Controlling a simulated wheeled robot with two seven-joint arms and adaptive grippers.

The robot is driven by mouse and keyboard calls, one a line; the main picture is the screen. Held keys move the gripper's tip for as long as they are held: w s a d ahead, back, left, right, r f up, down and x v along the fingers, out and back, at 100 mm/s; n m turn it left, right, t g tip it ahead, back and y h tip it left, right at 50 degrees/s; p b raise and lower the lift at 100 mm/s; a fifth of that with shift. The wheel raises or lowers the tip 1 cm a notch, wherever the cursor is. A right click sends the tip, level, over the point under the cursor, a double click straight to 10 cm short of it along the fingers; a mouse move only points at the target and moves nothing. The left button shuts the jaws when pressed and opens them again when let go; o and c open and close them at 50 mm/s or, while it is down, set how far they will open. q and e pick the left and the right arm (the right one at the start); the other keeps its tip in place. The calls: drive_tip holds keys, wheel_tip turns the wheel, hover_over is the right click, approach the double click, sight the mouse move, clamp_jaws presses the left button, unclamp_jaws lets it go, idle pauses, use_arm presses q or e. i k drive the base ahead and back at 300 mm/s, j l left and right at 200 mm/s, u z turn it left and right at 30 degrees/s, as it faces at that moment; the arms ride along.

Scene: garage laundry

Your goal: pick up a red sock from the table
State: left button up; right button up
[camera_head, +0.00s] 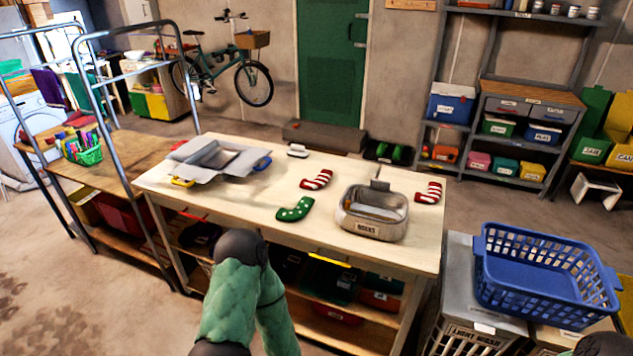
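A red-and-white striped sock (316,180) lies near the middle of the wooden table (210,207). A second red-and-white striped sock (429,192) lies at the table's right side, to the right of a grey bin with a "SOCKS" label (367,229). A green sock with white dots (295,209) lies nearer the front edge, left of the bin. Part of my arm, with a green quilted cover and a dark joint, rises from the bottom in front of the table. Neither of my grippers is in view.
An open grey box (211,160) with yellow and blue handles stands on the table's left. A small white brush-like thing (298,150) lies at the back edge. A blue laundry basket (540,285) stands right of the table. A metal-framed bench (120,158) is at left.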

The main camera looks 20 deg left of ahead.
sight(324, 175)
drive_tip(key=i+j, duration=0.2)
drive_tip(key=i, duration=0.3)
drive_tip(key=i+u, duration=0.15)
drive_tip(key=u, duration=0.3)
drive_tip(key=i+u, duration=0.1)
drive_tip(key=u, duration=0.3)
drive_tip(key=i+u, duration=0.15)
drive_tip(key=u, duration=0.3)
